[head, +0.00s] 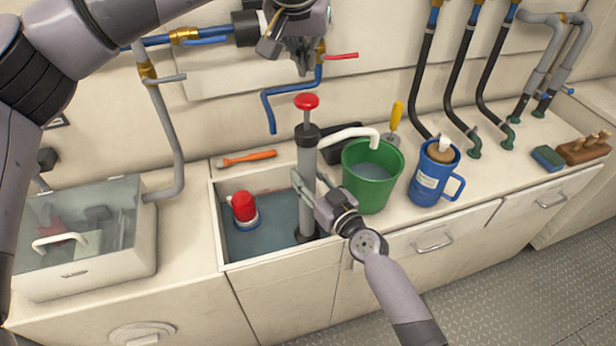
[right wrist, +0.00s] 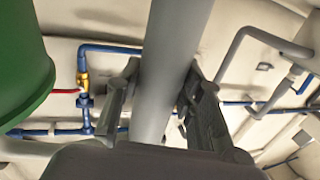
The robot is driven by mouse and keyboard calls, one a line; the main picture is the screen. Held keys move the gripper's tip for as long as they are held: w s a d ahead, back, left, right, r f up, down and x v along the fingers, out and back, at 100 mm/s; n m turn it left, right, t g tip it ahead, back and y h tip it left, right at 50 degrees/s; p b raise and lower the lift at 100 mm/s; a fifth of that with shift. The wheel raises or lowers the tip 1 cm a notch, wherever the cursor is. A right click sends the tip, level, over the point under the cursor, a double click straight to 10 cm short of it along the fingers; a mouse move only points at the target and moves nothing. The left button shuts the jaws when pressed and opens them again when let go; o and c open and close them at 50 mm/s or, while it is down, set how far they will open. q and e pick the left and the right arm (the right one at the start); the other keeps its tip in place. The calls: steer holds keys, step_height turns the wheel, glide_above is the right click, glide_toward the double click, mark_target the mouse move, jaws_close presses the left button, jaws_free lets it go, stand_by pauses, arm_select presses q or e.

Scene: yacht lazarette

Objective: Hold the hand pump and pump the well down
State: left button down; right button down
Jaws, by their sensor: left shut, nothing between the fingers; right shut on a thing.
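The grey hand pump (head: 307,160) stands upright in the well (head: 225,190), with its red knob handle (head: 306,101) at the top and a white spout (head: 348,135) reaching over the green bucket (head: 372,178). Water shows in the well and in the bucket. My right gripper (head: 308,188) is shut around the pump's grey barrel, which also shows between the fingers in the right wrist view (right wrist: 172,70). My left gripper (head: 302,68) is shut and empty, a little above the red knob and apart from it.
A red and blue float-like object (head: 244,210) sits in the well. An orange-handled tool (head: 247,158) lies behind it. A blue jug (head: 431,175) stands right of the bucket. A clear-lidded box (head: 85,240) is at left. Pipes and a red-levered valve (head: 341,57) line the back wall.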

arm_select(q)
steer(key=shift+r, duration=0.25)
arm_select(e)
steer(key=c, duration=1)
jaws_free()
steer(key=v, duration=1.2)
